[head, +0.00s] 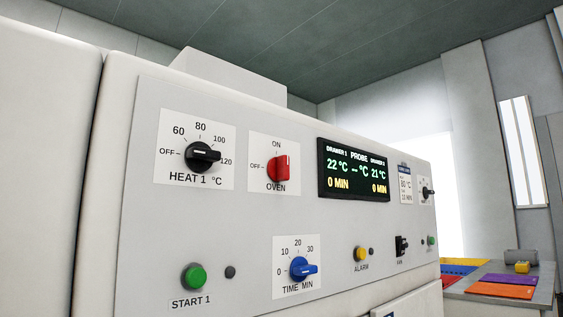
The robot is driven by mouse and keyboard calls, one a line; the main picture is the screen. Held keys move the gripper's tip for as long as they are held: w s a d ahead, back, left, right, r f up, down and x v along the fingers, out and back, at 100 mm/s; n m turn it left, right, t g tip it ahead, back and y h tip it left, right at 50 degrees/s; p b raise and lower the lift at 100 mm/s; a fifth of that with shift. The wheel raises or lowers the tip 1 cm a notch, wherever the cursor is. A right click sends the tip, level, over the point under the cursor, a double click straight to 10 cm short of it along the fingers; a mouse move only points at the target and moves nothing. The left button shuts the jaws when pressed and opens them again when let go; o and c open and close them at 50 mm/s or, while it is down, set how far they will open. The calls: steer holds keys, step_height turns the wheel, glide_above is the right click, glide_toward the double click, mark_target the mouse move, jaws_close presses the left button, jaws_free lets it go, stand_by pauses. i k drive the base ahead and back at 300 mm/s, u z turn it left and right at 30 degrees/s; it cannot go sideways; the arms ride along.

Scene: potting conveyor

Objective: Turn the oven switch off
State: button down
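The oven switch (278,168) is a red rotary knob on a white label plate marked ON at the top, OFF at the left and OVEN below. Its raised grip stands about upright, in line with the ON mark rather than with OFF. A fine pointer line on it is too small to make out. It is on the pale grey front panel (210,235) of a white cabinet, left of the display. Nothing touches or covers the switch. My gripper is not in this view.
Left of the switch is the black HEAT 1 knob (203,156). Below are the blue time knob (300,269), green START 1 button (194,277) and yellow alarm button (359,254). The display (353,170) reads 22 and 21 °C. A table with coloured mats (500,291) stands right.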

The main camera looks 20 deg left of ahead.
mark_target(278, 168)
steer(key=k, duration=0.4)
steer(key=u, duration=0.9)
steer(key=i, duration=0.5)
steer(key=z, duration=0.45)
steer(key=k, duration=1.05)
steer(key=u, duration=0.25)
steer(key=i, duration=0.6)
